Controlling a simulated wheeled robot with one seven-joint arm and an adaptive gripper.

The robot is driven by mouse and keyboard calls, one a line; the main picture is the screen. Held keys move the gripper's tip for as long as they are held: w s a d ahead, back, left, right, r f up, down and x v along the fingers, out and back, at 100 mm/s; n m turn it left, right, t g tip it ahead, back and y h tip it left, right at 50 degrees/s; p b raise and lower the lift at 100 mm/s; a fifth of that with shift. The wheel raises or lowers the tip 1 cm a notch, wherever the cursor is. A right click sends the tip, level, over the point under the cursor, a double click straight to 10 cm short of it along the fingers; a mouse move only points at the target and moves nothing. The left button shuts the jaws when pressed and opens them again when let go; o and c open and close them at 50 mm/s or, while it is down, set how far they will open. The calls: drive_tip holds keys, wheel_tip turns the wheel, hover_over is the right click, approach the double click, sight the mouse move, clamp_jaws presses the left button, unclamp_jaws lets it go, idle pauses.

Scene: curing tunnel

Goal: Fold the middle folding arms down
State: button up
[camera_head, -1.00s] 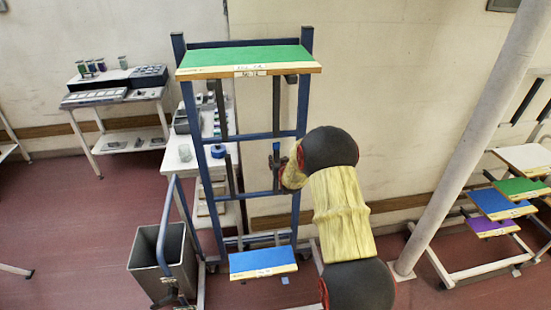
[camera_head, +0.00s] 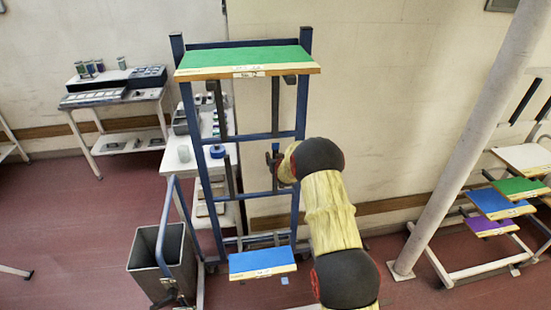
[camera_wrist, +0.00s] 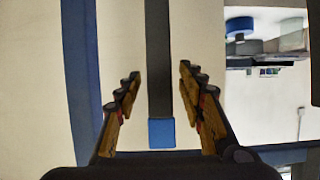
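The blue rack's uprights carry dark folding arms that stand up. The lower pair has a left arm (camera_head: 230,176) upright beside the left post and a right one mostly hidden by my gripper. A higher pair stands above them, left (camera_head: 219,108) and right (camera_head: 276,104). My gripper (camera_head: 272,160) is at the right side of the rack, by the lower right arm. In the wrist view, my gripper (camera_wrist: 158,92) is open, with a dark bar with a blue tip (camera_wrist: 160,132) between its fingers. Gaps show on both sides, so neither finger visibly touches it.
A green board (camera_head: 245,58) lies on the rack's top and a blue board (camera_head: 262,260) at its bottom. A grey bin (camera_head: 165,262) stands left. A white table (camera_head: 180,165) is behind the rack. A slanted pipe (camera_head: 470,140) and another rack's boards (camera_head: 500,205) are right.

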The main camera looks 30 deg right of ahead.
drive_tip(key=shift+c, duration=1.1)
drive_tip(key=c, duration=0.8)
